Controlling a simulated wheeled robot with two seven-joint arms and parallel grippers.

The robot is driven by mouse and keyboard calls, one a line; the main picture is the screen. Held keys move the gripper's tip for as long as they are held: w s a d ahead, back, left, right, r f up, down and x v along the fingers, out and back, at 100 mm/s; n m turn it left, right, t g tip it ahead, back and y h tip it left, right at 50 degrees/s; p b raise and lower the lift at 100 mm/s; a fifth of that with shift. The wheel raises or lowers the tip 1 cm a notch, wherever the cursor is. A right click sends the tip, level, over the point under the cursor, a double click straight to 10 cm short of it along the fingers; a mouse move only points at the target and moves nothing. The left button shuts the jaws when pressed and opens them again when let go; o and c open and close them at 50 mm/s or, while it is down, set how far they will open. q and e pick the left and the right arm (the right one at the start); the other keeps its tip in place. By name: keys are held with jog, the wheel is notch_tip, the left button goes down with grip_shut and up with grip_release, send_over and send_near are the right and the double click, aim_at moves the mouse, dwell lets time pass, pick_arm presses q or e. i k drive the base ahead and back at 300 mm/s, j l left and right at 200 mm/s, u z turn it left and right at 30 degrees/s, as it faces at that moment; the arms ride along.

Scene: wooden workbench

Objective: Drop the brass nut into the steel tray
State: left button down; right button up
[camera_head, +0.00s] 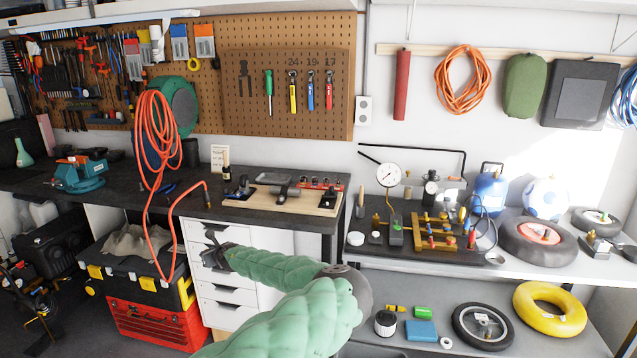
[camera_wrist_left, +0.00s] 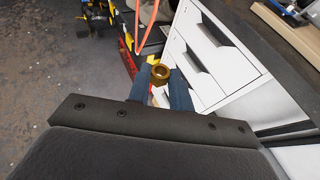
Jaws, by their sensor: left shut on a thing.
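My left gripper (camera_wrist_left: 160,82) is shut on the brass nut (camera_wrist_left: 160,73) in the left wrist view. The nut is a gold ring held between the dark fingertips. In the head view my left gripper (camera_head: 213,246) is in front of the white drawers, below the bench top, at the end of my green-sleeved arm. The nut is too small or hidden to make out there. My right gripper is not in view.
The white drawer unit (camera_head: 227,294) stands close behind the gripper, under the dark bench top (camera_head: 130,187). A wooden board (camera_head: 300,208) with metal fittings lies on the bench. A red toolbox (camera_head: 152,322) and an orange hose (camera_head: 150,215) are at the left. A cluttered shelf stands right.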

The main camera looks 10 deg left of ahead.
aim_at(274, 180)
jog(key=z, duration=1.25)
jog(key=j+z, duration=0.2)
jog(key=z, duration=0.15)
jog(key=k+j+z, duration=0.1)
jog(key=z, duration=0.25)
jog(key=k+j+z, duration=0.15)
jog(key=z, duration=0.15)
jog(key=k+j, duration=1.3)
